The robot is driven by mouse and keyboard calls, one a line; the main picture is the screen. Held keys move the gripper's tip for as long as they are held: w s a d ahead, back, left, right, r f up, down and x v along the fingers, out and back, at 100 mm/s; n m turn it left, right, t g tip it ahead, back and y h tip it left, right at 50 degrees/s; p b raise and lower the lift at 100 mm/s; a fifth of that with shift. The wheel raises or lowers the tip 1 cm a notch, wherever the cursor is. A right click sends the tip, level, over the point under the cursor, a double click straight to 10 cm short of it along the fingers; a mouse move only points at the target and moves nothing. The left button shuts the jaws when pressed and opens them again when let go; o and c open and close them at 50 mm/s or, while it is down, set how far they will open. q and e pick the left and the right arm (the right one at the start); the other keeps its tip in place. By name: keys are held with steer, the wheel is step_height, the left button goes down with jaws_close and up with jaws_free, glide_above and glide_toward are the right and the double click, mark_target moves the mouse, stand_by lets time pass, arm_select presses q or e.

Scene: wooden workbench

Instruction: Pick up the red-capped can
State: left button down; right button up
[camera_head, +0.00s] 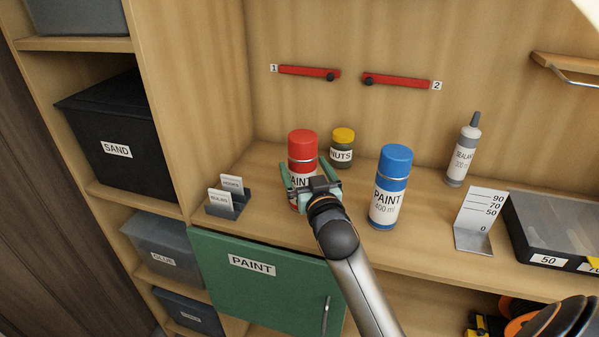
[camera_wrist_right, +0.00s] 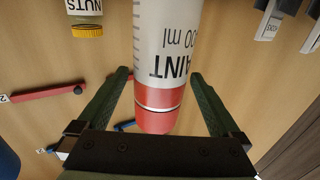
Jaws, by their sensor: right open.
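The red-capped can (camera_head: 302,148) is a white paint can with a red cap, standing upright on the bench. My right gripper (camera_head: 308,178) is in front of it, with one finger on each side of the can; its body hides part of the label. In the right wrist view the can (camera_wrist_right: 163,60) appears upside down between the two open green fingers of the right gripper (camera_wrist_right: 160,85). Gaps show between both fingers and the can. My left gripper is not in view.
A blue-capped paint can (camera_head: 389,190) stands right of my gripper. A nuts jar (camera_head: 342,148) stands behind right, and a small card holder (camera_head: 228,200) on the left.

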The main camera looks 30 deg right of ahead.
steer(key=shift+w+d+f, duration=0.1)
steer(key=shift+w, duration=0.3)
steer(key=shift+s, duration=0.2)
steer(key=shift+r, duration=0.2)
jaws_close()
